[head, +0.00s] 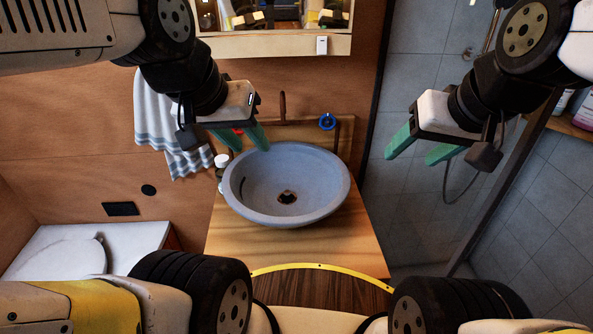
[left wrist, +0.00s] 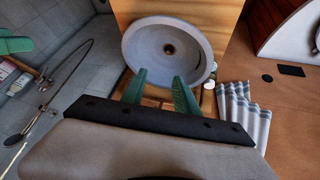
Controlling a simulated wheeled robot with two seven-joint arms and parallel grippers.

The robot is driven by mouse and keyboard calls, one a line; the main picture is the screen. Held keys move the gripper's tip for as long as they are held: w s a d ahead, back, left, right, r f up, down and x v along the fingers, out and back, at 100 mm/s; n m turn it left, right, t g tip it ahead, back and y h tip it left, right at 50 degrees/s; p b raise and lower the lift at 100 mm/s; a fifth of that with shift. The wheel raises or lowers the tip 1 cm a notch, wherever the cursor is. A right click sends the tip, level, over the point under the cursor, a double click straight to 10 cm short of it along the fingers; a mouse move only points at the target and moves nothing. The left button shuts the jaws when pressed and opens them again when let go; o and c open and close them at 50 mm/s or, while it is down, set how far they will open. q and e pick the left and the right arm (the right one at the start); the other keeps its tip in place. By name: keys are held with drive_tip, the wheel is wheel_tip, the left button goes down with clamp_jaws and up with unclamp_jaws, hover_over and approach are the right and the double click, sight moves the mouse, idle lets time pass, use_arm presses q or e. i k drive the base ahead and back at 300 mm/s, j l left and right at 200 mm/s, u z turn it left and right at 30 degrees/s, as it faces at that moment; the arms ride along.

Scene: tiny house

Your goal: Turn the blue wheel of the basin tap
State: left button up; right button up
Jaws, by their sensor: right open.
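The blue wheel (head: 327,121) of the tap is behind the right part of the round grey basin (head: 238,190), clear of both grippers. A red wheel (head: 238,130) shows partly behind my left gripper (head: 251,149). That gripper is open and empty over the back left rim of the basin, left of the blue wheel. Its parted green fingers also show in the left wrist view (left wrist: 160,75), where the blue wheel is not seen. My right gripper (head: 409,159) is open and empty, to the right of the blue wheel, in front of the grey tiles.
The basin stands on a wooden counter (head: 352,236). The thin dark spout (head: 283,105) rises behind it. A striped towel (head: 170,125) hangs at left, near small bottles (head: 221,161). A mirror cabinet (head: 270,45) is above. A shower partition edge (head: 500,180) is at right.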

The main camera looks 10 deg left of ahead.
sight(327, 121)
drive_tip(key=k+j+z, duration=0.1)
drive_tip(key=j+z, duration=0.3)
drive_tip(key=k+j+z, duration=0.15)
drive_tip(key=j+z, duration=0.2)
